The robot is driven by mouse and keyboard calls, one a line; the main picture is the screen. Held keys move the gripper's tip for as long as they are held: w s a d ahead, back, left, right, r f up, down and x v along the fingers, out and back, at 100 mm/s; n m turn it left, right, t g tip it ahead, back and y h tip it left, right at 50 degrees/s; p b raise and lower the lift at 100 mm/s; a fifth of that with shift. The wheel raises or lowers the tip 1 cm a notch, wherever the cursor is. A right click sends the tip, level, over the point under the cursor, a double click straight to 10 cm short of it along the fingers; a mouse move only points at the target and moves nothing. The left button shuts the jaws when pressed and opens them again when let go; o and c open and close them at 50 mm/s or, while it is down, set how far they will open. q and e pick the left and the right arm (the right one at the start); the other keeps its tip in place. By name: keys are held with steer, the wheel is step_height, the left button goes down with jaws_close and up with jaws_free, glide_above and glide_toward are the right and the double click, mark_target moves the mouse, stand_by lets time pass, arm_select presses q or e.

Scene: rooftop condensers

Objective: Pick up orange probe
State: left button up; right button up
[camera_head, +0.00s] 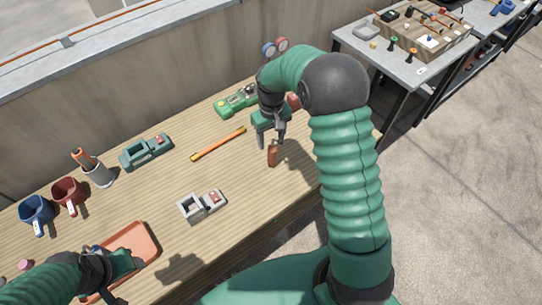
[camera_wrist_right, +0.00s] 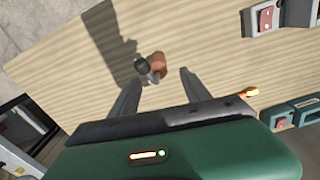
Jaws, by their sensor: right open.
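A small orange probe (camera_head: 272,156) stands on the wooden bench, just below my right gripper (camera_head: 271,139). In the right wrist view the probe (camera_wrist_right: 157,61) shows an orange body with a dark rounded end. There it lies ahead of and between the fingertips of my right gripper (camera_wrist_right: 161,80). The right gripper is open and empty, its fingers pointing down at the bench. My left gripper (camera_head: 106,268) is low over the orange tray (camera_head: 143,236); its finger opening is not clear.
An orange rod (camera_head: 218,144) with a yellow end lies left of the probe. Around it are a green device (camera_head: 236,101), a teal device (camera_head: 146,151) and a grey device (camera_head: 202,205). Mugs and a holder (camera_head: 98,174) stand at left. The bench's right edge is close to the probe.

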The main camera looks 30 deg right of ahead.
mark_target(273, 146)
steer(key=f, duration=0.5)
steer(key=shift+s+d, duration=0.2)
steer(key=shift+s, duration=0.15)
steer(key=shift+w+f, duration=0.1)
steer(key=shift+f, duration=0.35)
steer(key=shift+r, duration=0.1)
jaws_close()
stand_by(0.5)
